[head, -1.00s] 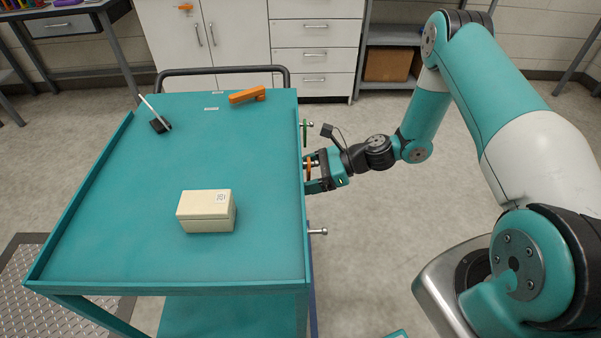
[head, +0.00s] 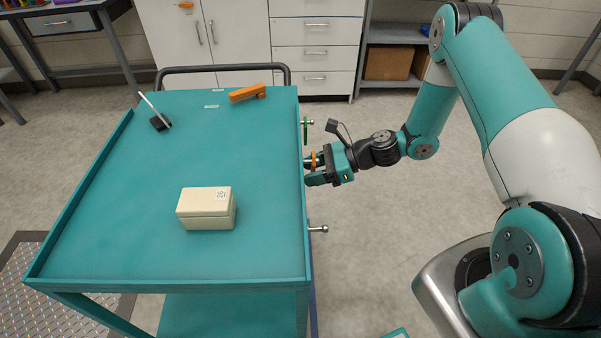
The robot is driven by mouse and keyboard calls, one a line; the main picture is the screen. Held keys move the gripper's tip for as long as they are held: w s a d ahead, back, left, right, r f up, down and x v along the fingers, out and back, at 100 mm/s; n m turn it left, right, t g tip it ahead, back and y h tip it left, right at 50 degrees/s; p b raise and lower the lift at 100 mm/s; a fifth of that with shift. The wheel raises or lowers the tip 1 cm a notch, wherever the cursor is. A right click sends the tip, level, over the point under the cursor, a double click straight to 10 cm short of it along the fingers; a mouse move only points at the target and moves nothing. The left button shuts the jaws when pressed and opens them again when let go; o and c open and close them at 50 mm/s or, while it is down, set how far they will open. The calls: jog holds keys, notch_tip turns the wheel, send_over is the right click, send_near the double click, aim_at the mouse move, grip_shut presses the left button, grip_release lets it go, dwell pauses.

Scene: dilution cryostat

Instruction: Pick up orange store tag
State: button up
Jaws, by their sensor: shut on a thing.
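The orange store tag (head: 313,161) is a small orange loop at the right side of the teal cart. My gripper (head: 313,169) is shut on it, just off the cart's right edge. Much of the tag is hidden by the fingers. A green tag (head: 305,131) hangs on a peg on the cart's right side, just beyond my gripper.
The teal cart (head: 130,235) carries a cream box (head: 206,209), an orange tool (head: 247,93) and a black item with a pale rod (head: 159,122). A bare peg (head: 319,229) sticks out nearer on its right side.

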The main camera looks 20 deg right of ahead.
jog(key=s+d, duration=0.2)
jog(key=d, duration=0.6)
jog(key=s+d+b, duration=0.1)
jog(key=s+d, duration=0.2)
jog(key=d, duration=0.5)
jog(key=shift+s+b, duration=0.2)
jog(key=shift+b, duration=0.1)
